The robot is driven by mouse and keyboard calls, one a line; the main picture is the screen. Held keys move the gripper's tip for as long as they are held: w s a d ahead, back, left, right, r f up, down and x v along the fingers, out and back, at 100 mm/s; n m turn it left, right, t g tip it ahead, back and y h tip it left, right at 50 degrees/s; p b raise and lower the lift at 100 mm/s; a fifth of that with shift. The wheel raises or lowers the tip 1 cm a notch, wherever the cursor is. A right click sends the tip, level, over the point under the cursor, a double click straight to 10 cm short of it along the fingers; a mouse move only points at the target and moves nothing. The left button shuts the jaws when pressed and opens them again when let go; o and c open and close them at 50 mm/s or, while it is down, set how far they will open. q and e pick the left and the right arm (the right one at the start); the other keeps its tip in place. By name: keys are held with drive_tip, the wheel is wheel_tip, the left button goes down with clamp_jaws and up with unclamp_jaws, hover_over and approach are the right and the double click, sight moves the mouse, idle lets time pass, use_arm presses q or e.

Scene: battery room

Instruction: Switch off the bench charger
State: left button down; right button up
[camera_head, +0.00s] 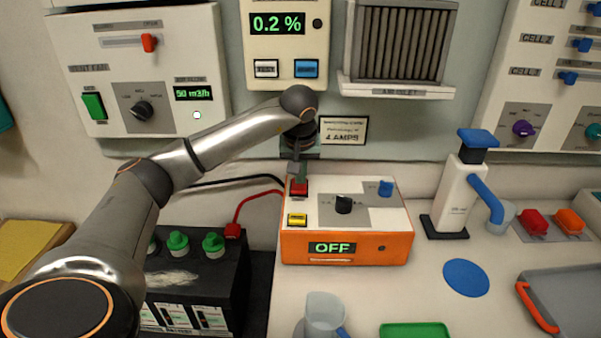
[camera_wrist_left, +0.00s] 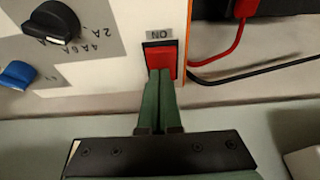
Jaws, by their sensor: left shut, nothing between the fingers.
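The bench charger (camera_head: 346,247) is an orange box with a pale top on the bench, and its front display (camera_head: 332,248) reads OFF. A red switch (camera_head: 299,187) sits at the back left of its top; in the left wrist view the red switch (camera_wrist_left: 160,60) has an ON label beside it. My left gripper (camera_head: 300,175) is shut and empty, pointing down at the red switch. In the left wrist view the gripper tips (camera_wrist_left: 159,75) are at the switch's edge, apparently touching it. My right gripper is not in view.
A yellow button (camera_head: 297,219), black knob (camera_head: 343,204) and blue knob (camera_head: 385,188) share the charger's top. A black battery (camera_head: 200,270) stands left, a white dispenser (camera_head: 456,195) right. Wall panels rise behind.

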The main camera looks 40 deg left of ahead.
use_arm(q)
drive_tip(key=v, duration=1.2)
drive_tip(key=shift+r, duration=0.25)
drive_tip(key=shift+d, duration=0.1)
